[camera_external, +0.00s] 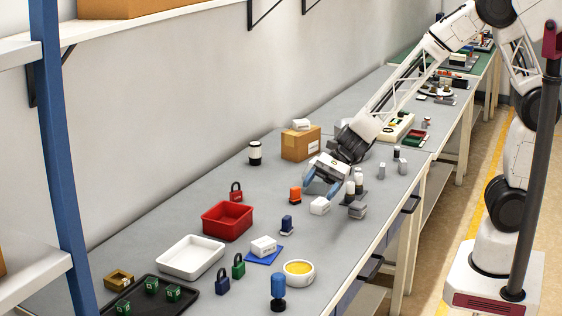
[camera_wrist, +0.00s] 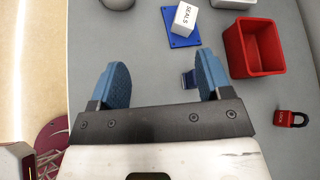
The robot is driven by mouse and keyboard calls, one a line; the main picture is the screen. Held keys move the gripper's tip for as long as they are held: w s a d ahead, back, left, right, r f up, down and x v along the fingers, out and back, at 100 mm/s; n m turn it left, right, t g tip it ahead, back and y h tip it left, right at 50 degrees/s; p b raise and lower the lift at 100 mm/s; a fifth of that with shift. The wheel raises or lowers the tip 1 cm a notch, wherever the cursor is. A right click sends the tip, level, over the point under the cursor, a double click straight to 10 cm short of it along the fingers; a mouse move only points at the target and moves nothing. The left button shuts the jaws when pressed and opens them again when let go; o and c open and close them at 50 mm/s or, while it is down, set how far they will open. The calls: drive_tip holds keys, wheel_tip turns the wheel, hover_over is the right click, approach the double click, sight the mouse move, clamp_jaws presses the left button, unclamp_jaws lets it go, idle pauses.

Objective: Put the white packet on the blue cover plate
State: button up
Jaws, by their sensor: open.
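A white packet marked SEALS (camera_external: 263,245) sits on the blue cover plate (camera_external: 250,259). In the wrist view the packet (camera_wrist: 184,17) is upright on the plate (camera_wrist: 190,41), ahead of my fingers and apart from them. My gripper (camera_external: 321,187) is open and empty, with two blue fingers above the bench, up and to the right of the plate. In the wrist view bare bench shows between the fingertips of my gripper (camera_wrist: 161,82). Another white box (camera_external: 320,206) shows just below the gripper in the outside view; I cannot see it in the wrist view.
A red bin (camera_external: 227,232), white tray (camera_external: 192,270) and bowl with yellow contents (camera_external: 299,285) surround the plate. A blue stamp-like item (camera_external: 287,225) stands between plate and gripper. A cardboard box (camera_external: 294,146) carries a white box. Padlocks stand nearby.

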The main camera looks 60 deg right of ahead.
drive_tip(key=s+d+r+n+h, duration=0.4)
drive_tip(key=s+d, duration=0.4)
drive_tip(key=d, duration=0.2)
drive_tip(key=s+d+r+n+h, duration=0.4)
drive_tip(key=s+d, duration=0.4)
drive_tip(key=d, duration=0.3)
drive_tip(key=s+d+r+n+h, duration=0.4)
drive_tip(key=s+d+r+n, duration=0.1)
drive_tip(key=s+d+n, duration=0.3)
drive_tip(key=shift+s+d+r, duration=0.15)
drive_tip(key=shift+s+d, duration=0.35)
drive_tip(key=shift+d, duration=0.65)
